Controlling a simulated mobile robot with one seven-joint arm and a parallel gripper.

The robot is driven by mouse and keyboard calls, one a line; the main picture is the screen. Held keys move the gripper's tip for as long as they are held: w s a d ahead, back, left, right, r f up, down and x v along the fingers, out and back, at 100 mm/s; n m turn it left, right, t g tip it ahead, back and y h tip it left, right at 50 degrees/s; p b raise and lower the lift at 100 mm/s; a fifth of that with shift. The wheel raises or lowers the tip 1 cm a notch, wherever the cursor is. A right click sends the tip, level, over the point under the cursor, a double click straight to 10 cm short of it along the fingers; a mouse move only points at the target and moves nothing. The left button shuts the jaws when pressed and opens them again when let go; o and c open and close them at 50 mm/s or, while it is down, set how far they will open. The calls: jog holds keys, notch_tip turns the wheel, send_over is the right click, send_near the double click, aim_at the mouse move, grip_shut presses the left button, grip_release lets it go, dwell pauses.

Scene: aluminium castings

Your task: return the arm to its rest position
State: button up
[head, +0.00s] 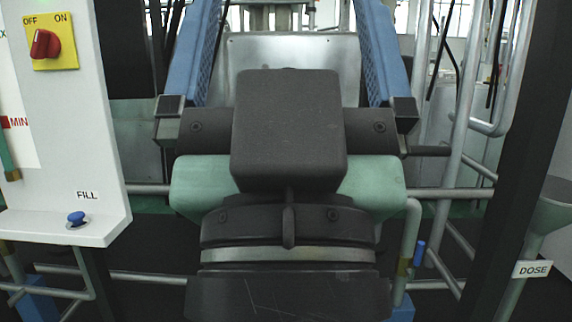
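My gripper (290,20) fills the middle of the head view, close to the camera. Its dark body and boxy block are at the centre. Two blue ribbed fingers stand wide apart and reach away towards the top edge, where their tips are cut off. The gripper is open, and I see nothing held between the fingers. The body hides much of what lies behind and below it.
A white panel (75,150) stands close on the left, with a red switch (45,44) on a yellow plate and a blue FILL knob (76,218). Metal pipes (462,120) and a DOSE-labelled post (531,268) are on the right. A grey metal sheet (290,52) stands behind the fingers.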

notch_tip(320, 180, up, 31)
jog(key=p, duration=2.8)
jog(key=shift+f, duration=0.15)
jog(key=shift+f, duration=0.1)
